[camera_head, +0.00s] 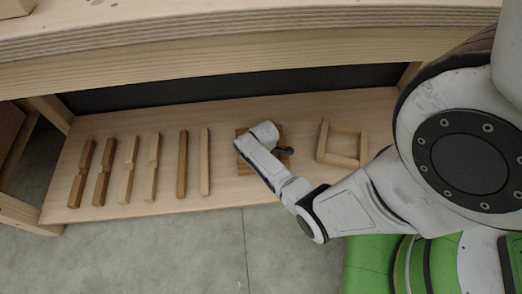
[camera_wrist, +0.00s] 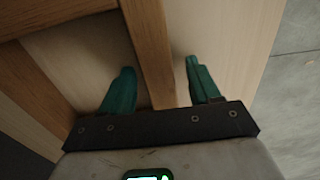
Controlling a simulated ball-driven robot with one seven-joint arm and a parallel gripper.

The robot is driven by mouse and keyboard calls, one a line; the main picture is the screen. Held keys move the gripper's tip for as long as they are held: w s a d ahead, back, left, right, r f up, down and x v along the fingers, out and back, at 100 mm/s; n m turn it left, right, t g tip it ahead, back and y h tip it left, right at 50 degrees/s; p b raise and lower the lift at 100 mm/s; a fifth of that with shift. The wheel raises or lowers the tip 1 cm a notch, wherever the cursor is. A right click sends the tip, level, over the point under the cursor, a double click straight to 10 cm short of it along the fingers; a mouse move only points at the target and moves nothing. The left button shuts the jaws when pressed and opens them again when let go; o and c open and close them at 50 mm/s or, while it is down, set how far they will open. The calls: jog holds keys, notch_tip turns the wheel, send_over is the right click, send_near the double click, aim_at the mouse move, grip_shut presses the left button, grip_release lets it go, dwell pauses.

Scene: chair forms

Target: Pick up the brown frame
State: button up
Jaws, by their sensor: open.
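The brown frame (camera_head: 245,167) lies flat on the wooden shelf in the head view, mostly hidden under my arm's end. In the wrist view, one bar of the brown frame (camera_wrist: 150,45) runs between the two teal fingers of my gripper (camera_wrist: 159,69). The gripper is open, with one finger over the frame's inner opening and the other outside it. Gaps show on both sides of the bar, so the fingers do not appear to grip it. Whether the fingertips reach down beside the bar is hard to tell.
A pale wooden frame (camera_head: 342,143) lies to the right on the shelf (camera_head: 225,199). Several brown and pale wooden sticks (camera_head: 182,163) lie in a row to the left. A thick bench top (camera_head: 225,62) overhangs behind. Grey floor (camera_head: 190,255) lies in front.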

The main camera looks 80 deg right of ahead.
jog(key=shift+c, duration=0.2)
grip_shut()
jog(key=shift+r, duration=0.1)
dwell(0.4)
jog(key=shift+r+p, duration=0.35)
jog(key=shift+r, duration=0.15)
notch_tip(320, 180, up, 2)
jog(key=shift+r+p, duration=0.1)
jog(key=shift+p, duration=0.6)
jog(key=s+a+r+p, duration=0.7)
jog(key=s+r+p, duration=0.1)
jog(key=s, duration=0.3)
jog(key=shift+s+a+r+p, duration=0.35)
jog(key=shift+a+r, duration=0.05)
jog(key=shift+r, duration=0.5)
